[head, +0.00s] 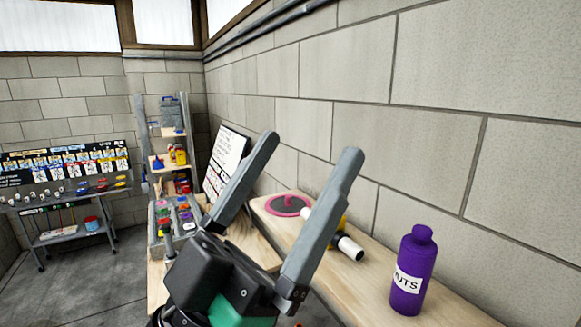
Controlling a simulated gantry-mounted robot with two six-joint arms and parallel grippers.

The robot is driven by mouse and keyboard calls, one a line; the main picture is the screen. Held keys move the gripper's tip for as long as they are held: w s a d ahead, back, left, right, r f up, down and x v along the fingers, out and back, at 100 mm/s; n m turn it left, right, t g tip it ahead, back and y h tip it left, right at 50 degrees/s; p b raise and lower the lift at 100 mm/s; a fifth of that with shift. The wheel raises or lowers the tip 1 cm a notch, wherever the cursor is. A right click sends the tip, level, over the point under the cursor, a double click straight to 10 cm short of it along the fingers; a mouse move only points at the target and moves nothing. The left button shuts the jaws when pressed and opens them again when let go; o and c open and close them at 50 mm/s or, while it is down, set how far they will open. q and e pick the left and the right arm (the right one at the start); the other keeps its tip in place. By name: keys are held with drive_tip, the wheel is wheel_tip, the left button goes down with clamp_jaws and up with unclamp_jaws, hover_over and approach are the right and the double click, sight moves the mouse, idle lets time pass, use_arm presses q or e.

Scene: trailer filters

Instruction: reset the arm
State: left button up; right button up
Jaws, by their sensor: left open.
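My left gripper (308,158) fills the middle of the head view, its two grey fingers pointing up and spread apart. It is open, with nothing between the fingers. Its dark body covers part of the wooden bench (366,302) behind it. My right gripper is not in view.
A pink-rimmed disc (288,205) lies farther back. A whiteboard (226,160), a shelf rack (170,160) and a cart (70,230) stand to the left.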

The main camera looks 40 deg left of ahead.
use_arm(q)
wheel_tip(320, 180, up, 26)
drive_tip(key=p, duration=2.5)
drive_tip(key=shift+s+f+h, duration=0.15)
drive_tip(key=shift+s+h, duration=0.05)
drive_tip(key=shift+h, duration=0.1)
drive_tip(key=shift+d, duration=0.1)
